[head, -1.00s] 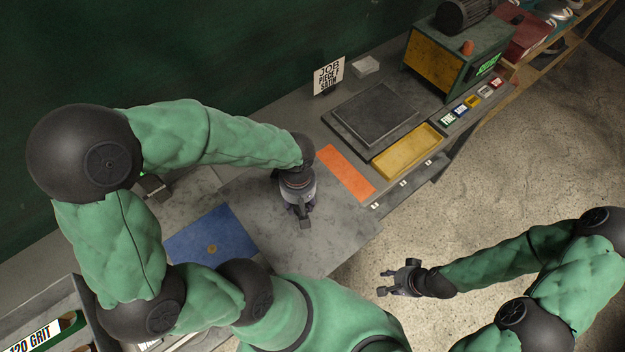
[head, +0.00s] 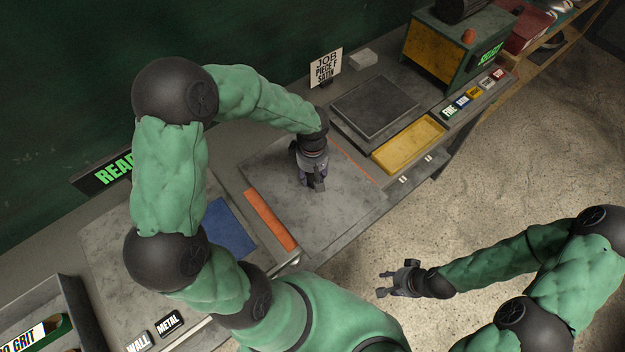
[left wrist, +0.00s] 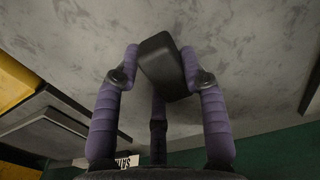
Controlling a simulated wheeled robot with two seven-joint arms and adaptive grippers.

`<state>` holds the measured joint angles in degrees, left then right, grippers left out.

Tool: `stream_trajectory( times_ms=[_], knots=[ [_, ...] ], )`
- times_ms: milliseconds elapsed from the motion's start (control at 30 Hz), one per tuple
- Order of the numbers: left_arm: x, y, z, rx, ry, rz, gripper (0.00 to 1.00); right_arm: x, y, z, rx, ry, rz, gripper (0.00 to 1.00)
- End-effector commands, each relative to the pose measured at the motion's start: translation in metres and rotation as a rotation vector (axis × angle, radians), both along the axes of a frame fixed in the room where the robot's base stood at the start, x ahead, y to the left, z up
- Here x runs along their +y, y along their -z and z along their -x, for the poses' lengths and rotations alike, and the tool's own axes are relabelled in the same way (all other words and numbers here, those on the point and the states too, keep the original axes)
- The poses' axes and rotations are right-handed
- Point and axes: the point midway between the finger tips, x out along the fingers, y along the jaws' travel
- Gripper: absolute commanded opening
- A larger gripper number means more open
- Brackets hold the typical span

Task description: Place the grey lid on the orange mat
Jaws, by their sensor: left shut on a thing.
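The grey lid (head: 340,205) is a wide, flat square plate over the orange mat (head: 270,220). A broad orange strip shows along the lid's left edge and a thin one along its right edge; the rest of the mat is hidden. My left gripper (head: 313,184) is over the middle of the lid. In the left wrist view its purple fingers (left wrist: 164,75) are shut on a dark knob (left wrist: 160,62), with the lid's grey surface (left wrist: 60,30) behind. I cannot tell whether the lid touches the mat. My right gripper (head: 388,284) is open and empty above the floor.
A blue mat (head: 230,230) lies left of the orange mat. A dark square plate (head: 375,108), a yellow tray (head: 409,145) and a green machine (head: 455,55) stand to the right. A job sign (head: 325,68) stands behind. Open floor lies in front.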

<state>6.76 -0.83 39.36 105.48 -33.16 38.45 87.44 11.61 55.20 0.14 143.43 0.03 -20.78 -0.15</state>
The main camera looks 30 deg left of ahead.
Motion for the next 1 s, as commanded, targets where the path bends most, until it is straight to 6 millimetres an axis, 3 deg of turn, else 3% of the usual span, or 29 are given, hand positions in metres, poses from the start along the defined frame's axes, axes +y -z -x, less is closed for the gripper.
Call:
stream_trajectory(
  times_ms=[200,667,700,733,767,1000],
  knots=[
    [0.001,0.031,-0.002,0.0,-0.002,0.0,0.0,0.0,0.015,0.0,0.0,0.0,0.0,0.4],
    [0.001,0.036,-0.002,-0.002,-0.001,0.0,0.0,0.0,0.019,0.0,0.0,0.0,0.0,0.4],
    [0.0,0.035,-0.002,0.0,0.0,0.0,0.54,0.0,0.018,0.0,0.0,0.0,0.0,0.4],
    [0.0,0.035,-0.002,0.0,0.0,0.0,0.62,0.0,0.018,0.0,0.0,0.0,0.0,0.4],
    [0.0,0.035,-0.002,0.0,0.0,0.0,0.66,0.0,0.018,0.0,0.0,0.0,0.0,0.4],
    [0.0,0.035,-0.002,0.0,0.0,0.0,0.66,0.0,0.018,0.0,0.0,0.0,0.0,0.4]
  ],
)
